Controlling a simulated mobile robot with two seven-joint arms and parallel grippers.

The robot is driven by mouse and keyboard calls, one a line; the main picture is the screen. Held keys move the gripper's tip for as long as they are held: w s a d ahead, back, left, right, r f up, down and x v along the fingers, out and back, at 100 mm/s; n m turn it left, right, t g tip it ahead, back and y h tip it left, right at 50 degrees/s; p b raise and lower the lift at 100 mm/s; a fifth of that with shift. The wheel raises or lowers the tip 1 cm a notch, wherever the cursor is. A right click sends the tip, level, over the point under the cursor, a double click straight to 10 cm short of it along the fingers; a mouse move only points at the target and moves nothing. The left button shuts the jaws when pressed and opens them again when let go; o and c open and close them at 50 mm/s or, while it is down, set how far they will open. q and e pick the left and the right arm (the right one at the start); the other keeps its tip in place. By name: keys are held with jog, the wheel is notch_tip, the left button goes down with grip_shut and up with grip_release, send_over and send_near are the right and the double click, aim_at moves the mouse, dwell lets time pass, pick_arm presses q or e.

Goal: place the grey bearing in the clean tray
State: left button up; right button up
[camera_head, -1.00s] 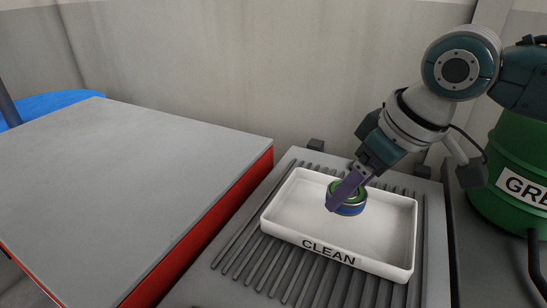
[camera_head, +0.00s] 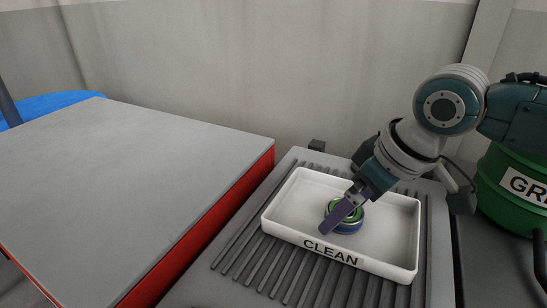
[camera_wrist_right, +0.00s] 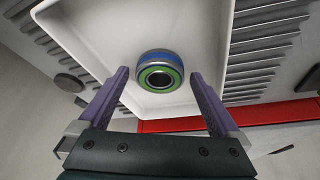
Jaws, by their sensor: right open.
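In the right wrist view the bearing (camera_wrist_right: 160,74) lies between and just beyond the two spread fingertips (camera_wrist_right: 160,85), with gaps on both sides. My right gripper is open. My left gripper is not in view.
The tray stands on a grey ribbed surface (camera_head: 235,262). A grey-topped red block or table (camera_head: 120,190) is close on the left. A green barrel (camera_head: 510,215) stands at the right. A pale wall is behind.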

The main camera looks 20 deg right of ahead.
jog(key=shift+r, duration=0.1)
jog(key=shift+r, duration=0.4)
jog(key=p+v, duration=0.3)
jog(key=v, duration=0.8)
jog(key=shift+n+y, duration=0.3)
jog(key=s+a+f, duration=0.2)
jog(key=s+a, duration=0.1)
jog(key=s+a+f, duration=0.1)
jog(key=s+a, duration=0.2)
jog(key=s+a+f, duration=0.2)
jog(key=s+a, duration=0.1)
jog(key=shift+s+a+f, duration=0.35)
jog(key=shift+s, duration=0.05)
jog(key=s, duration=0.2)
jog(key=s+m+h, duration=0.1)
jog(key=s, duration=0.1)
jog(key=s+d+m, duration=0.1)
jog(key=s, duration=0.1)
jog(key=shift+s+d+f, duration=0.1)
jog(key=shift+s+f, duration=0.1)
jog(key=shift+f, duration=0.05)
jog(key=shift+s+d+g+h, duration=0.3)
jog(key=shift+s+h, duration=0.05)
jog(key=shift+h, duration=0.05)
